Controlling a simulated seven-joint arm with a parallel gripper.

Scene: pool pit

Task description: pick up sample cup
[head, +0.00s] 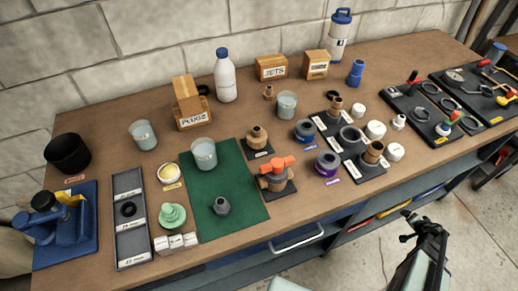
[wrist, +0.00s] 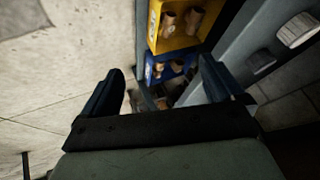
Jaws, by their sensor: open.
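Several clear cups stand on the workbench in the head view, and I cannot tell which one is the sample cup. One clear cup (head: 204,154) stands on the green mat (head: 245,185). Another clear cup (head: 143,135) is to its left, and a third clear cup (head: 287,104) is farther back near the middle. My gripper (head: 407,226) is off the bench's front edge at the lower right, well away from all the cups. In the wrist view my gripper (wrist: 165,85) has its fingers apart with nothing between them. No cup shows there.
On the workbench (head: 330,205) stand a white bottle (head: 225,80), a PLUGS box (head: 193,115), an orange-handled valve (head: 274,178), a grey tray (head: 131,235) and a blue vise (head: 62,230). The wrist view shows the floor, a yellow bin (wrist: 178,25) and a blue bin (wrist: 170,68).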

